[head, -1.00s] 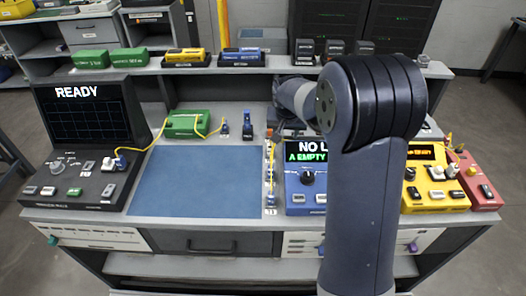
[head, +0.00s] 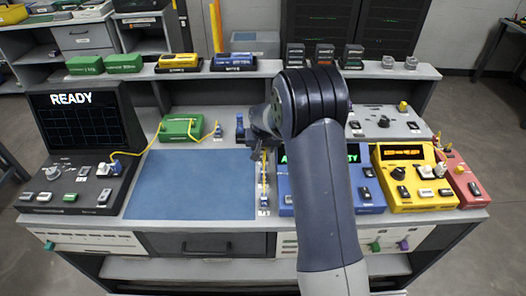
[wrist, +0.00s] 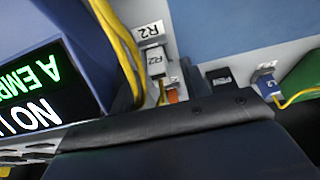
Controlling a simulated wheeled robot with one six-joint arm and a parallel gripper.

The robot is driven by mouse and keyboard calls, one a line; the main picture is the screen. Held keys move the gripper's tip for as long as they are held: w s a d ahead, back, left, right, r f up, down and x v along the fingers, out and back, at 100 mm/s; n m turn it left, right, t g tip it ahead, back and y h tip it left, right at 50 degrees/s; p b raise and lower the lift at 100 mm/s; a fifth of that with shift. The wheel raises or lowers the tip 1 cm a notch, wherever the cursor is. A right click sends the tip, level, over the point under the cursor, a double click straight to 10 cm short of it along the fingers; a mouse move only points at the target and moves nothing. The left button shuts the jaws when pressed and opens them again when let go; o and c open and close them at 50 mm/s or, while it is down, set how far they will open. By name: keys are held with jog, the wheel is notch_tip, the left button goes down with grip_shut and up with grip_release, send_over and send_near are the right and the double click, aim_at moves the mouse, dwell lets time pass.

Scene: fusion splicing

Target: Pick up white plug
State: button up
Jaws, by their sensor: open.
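Small white plug-like pieces (head: 438,169) stand on the yellow device (head: 418,207) at the right in the head view; I cannot tell for certain which one is the white plug. My gripper (head: 258,150) is far to their left, above the strip between the blue mat and the blue device, partly hidden by my arm. In the wrist view my gripper (wrist: 160,92) shows dark, open jaws. A grey-white connector (wrist: 156,65) by an R2 label lies between or just beyond them, not visibly gripped.
A blue device with a lit green display (wrist: 40,88) is close to the gripper. Yellow cables (wrist: 118,40) run beside it. The blue mat (head: 190,185) is clear. A black READY console (head: 75,150) stands left, a red device (head: 463,180) right.

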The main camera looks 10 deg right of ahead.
jog(key=shift+w+f, duration=0.2)
jog(key=shift+f, duration=0.35)
jog(key=shift+c, duration=0.4)
grip_shut()
